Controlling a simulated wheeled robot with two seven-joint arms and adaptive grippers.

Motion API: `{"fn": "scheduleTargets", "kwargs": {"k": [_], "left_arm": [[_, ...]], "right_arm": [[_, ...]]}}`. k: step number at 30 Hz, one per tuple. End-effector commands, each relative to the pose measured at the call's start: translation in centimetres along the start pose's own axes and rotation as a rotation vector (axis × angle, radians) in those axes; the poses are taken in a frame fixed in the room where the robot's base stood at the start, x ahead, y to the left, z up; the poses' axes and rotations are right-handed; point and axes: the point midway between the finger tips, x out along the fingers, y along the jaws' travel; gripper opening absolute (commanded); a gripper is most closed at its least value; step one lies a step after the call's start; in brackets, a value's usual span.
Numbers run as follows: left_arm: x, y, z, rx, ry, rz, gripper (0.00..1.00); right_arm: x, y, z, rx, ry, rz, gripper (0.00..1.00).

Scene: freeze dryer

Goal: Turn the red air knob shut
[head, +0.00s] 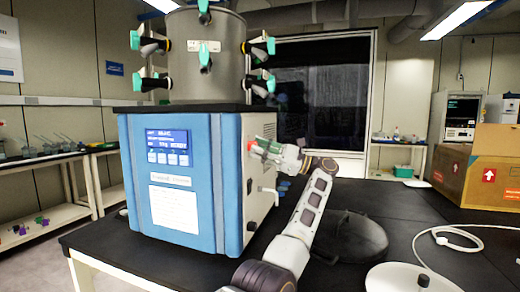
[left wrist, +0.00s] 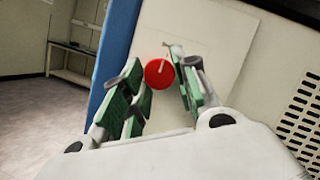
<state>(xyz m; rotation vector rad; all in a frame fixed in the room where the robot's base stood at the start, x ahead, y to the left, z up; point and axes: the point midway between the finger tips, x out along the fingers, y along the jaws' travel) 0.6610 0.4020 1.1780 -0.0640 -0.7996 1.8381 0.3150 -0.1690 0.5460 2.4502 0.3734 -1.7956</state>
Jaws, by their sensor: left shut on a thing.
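The red air knob (left wrist: 158,74) is a round red disc with a pale line pointing nearly straight up, slightly right. It is on the pale side panel of the blue and white freeze dryer (head: 180,240), and only a small red bit (head: 250,146) of it shows in the head view. My left gripper (left wrist: 160,88) has its green fingers on either side of the knob and is shut on it. In the head view the left gripper (head: 262,147) reaches the dryer's right side. My right gripper is in neither view.
A steel chamber (head: 208,80) with several black and green valves tops the dryer. A dark rounded object (head: 352,238), a white disc (head: 412,279) and a white hose (head: 455,232) lie on the black table. A cardboard box (head: 480,178) stands at right.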

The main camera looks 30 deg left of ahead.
Motion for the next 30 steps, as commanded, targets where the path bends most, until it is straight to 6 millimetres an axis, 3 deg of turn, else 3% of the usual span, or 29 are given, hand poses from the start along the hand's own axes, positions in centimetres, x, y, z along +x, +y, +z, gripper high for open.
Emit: {"fn": "scheduleTargets", "kwargs": {"k": [16, 17, 21, 30], "left_arm": [[-0.04, 0.04, -0.08, -0.023, 0.000, 0.011, 0.05], [-0.04, 0.04, -0.08, -0.023, 0.000, 0.011, 0.32], [-0.03, 0.02, -0.06, -0.022, 0.000, 0.010, 0.50], [0.00, -0.01, 0.00, -0.023, 0.000, 0.010, 0.51]], "right_arm": [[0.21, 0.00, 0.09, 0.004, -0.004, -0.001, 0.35], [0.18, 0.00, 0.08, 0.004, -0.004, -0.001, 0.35], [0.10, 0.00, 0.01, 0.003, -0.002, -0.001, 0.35], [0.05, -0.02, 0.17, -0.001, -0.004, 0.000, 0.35]]}}
